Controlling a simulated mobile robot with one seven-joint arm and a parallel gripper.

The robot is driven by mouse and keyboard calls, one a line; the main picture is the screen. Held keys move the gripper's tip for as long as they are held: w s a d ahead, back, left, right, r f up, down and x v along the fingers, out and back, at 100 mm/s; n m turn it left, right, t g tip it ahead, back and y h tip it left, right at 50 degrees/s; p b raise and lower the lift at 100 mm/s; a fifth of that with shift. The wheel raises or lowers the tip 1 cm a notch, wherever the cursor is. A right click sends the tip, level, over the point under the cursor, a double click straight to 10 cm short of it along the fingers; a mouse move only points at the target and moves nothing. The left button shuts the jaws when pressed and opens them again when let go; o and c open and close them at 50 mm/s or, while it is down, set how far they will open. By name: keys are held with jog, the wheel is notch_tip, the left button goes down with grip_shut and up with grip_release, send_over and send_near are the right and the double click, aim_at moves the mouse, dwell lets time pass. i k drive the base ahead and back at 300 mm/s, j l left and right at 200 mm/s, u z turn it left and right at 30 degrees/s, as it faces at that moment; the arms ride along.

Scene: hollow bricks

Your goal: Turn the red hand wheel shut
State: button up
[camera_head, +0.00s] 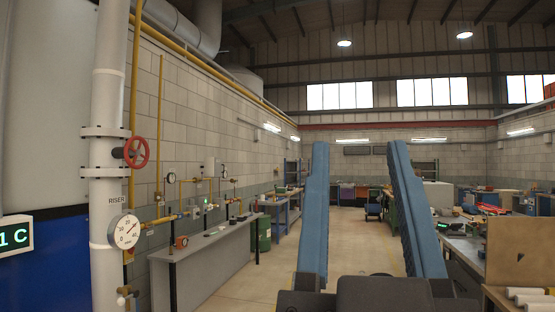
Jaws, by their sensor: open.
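The red hand wheel (136,152) is at the left in the head view. My gripper (358,148) is at the lower middle, with two long blue fingers pointing up and away from a dark body. The fingers are apart with nothing between them. My gripper is well to the right of the wheel and not touching it. How far the wheel is turned cannot be told.
A round gauge (124,231) sits on the white pipe below the wheel. Yellow pipes (160,130) run along the block wall. A grey bench (205,250) stands at the left, and a cluttered workbench (480,250) at the right. The floor between them is partly clear.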

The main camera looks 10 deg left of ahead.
aim_at(132, 151)
jog(key=i+u, duration=0.1)
jog(key=i, duration=0.7)
jog(key=i+l+u, duration=0.1)
jog(key=i, duration=0.65)
jog(key=i+l+u, duration=0.15)
jog(key=i+u, duration=0.25)
jog(key=i+l+u, duration=1.2)
jog(key=k+l, duration=0.05)
jog(key=l, duration=0.05)
